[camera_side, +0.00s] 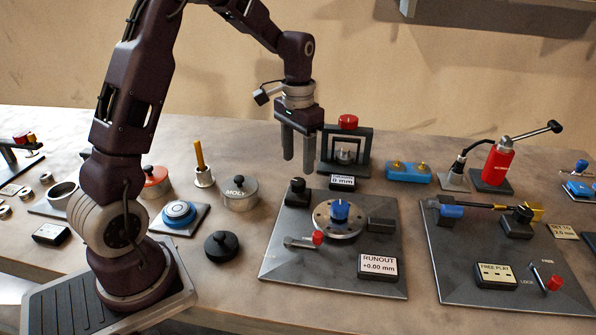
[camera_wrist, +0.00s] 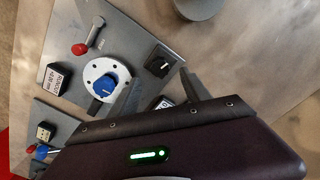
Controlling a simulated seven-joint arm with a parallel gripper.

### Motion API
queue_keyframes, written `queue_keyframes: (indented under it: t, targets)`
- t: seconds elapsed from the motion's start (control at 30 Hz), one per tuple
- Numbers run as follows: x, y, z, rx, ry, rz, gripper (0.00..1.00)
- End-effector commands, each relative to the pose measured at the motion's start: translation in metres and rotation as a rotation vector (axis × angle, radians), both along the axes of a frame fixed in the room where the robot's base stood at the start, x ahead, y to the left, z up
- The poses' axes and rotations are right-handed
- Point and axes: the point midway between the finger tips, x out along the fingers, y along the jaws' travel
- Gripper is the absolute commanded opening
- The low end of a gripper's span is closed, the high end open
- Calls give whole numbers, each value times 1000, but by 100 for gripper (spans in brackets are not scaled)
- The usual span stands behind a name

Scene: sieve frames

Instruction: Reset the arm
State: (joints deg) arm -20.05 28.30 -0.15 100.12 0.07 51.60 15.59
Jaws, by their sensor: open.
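My gripper (camera_side: 297,152) is open and empty, pointing down above the back edge of the runout plate (camera_side: 275,262). The plate carries a round metal disc (camera_side: 322,226) with a blue knob (camera_side: 340,209) in its middle. In the wrist view the blue knob (camera_wrist: 104,86) and disc lie beyond my fingers (camera_wrist: 125,105), apart from them. A red-tipped lever (camera_side: 317,238) and a label reading RUNOUT +0.00 mm (camera_side: 379,264) are on the same plate. My arm stands raised and bent over the table.
Behind the runout plate stands a black frame with a red knob (camera_side: 348,121). To the left are a MOLY pot (camera_side: 240,194), a black lid (camera_side: 221,246) and a blue round piece (camera_side: 179,214). To the right is a FREE PLAY plate (camera_side: 455,285), with a red bottle-like tool (camera_side: 494,165) behind it.

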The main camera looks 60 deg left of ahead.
Motion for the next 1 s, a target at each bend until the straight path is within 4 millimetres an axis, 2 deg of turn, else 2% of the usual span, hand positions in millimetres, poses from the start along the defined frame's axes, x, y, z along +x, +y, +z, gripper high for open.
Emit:
queue_keyframes:
  t: [0.1,0.4,0.47,0.5,0.57,0.63,0.73,0.8,0.9,1.0]
  targets:
    - [0,0,12,1,-2,-1,55]
    - [-1,-1,15,1,-3,-2,55]
    - [-6,-8,27,8,-21,-6,55]
    - [-13,-18,41,15,-45,-11,55]
    - [-33,-38,69,28,-97,-21,55]
    - [-68,-65,101,43,-171,-34,55]
    - [-126,-98,128,49,-279,-50,55]
    - [-163,-114,134,45,-350,-59,55]
    - [-204,-128,132,34,-428,-69,55]
    - [-227,-134,126,24,-474,-73,55]
